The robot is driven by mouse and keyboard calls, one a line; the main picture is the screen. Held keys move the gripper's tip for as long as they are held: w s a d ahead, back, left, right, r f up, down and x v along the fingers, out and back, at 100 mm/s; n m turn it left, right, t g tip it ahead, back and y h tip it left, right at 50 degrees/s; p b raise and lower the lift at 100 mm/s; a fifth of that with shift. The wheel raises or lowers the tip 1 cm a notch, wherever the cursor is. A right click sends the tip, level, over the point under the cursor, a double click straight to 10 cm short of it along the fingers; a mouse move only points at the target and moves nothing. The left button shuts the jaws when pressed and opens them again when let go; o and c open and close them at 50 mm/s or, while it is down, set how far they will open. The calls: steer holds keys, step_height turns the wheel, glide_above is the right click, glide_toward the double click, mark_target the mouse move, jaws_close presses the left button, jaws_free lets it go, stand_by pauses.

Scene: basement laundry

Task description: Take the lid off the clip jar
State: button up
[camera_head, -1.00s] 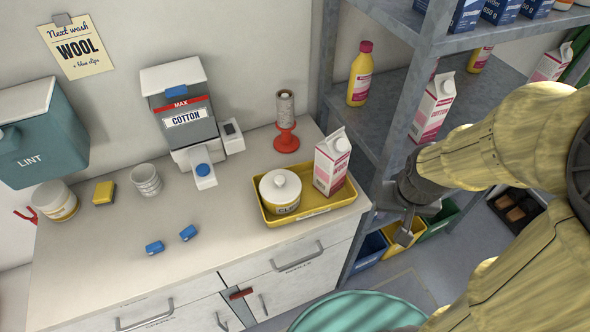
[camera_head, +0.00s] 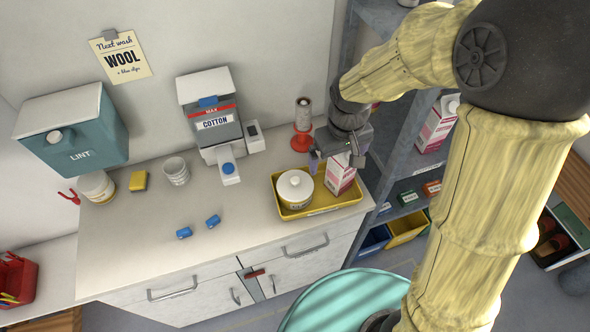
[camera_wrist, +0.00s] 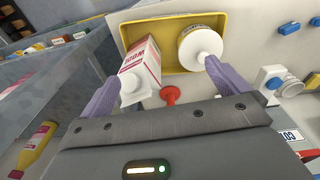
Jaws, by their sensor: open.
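The clip jar (camera_head: 295,198) is a white jar with a pale round knobbed lid (camera_head: 295,182). It stands upright in the left part of a yellow tray (camera_head: 330,208) on the counter, lid on. In the wrist view the lid (camera_wrist: 201,43) is near the tip of the right-hand finger. My gripper (camera_head: 336,164) is open and empty, above the back right of the tray. In the wrist view my gripper (camera_wrist: 163,80) has its purple fingers spread, with a pink and white carton (camera_wrist: 143,65) showing between them. The gripper partly hides the carton in the head view.
The carton (camera_head: 341,178) stands beside the jar in the tray. A red stand with a spool (camera_head: 302,125) is just behind the tray. A grey shelf (camera_head: 393,140) rises at the right. The cotton dispenser (camera_head: 215,120) and two blue clips (camera_head: 198,227) are to the left.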

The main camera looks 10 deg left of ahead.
steer(key=a+r+n+p, duration=0.3)
steer(key=a+r+p, duration=0.1)
steer(key=a, duration=0.6)
steer(key=shift+r+g, duration=0.25)
steer(key=shift+g, duration=0.15)
steer(key=p, duration=0.4)
glide_above(294, 178)
steer(key=f, duration=1.2)
steer(key=shift+s+d+f, duration=0.1)
steer(key=shift+s, duration=0.1)
steer(key=shift+w+f+p, duration=0.15)
steer(key=shift+f+p, duration=0.5)
steer(key=shift+f, duration=0.65)
steer(key=shift+w+f+p, duration=0.1)
steer(key=shift+f+p, duration=0.55)
steer(key=shift+f, duration=0.65)
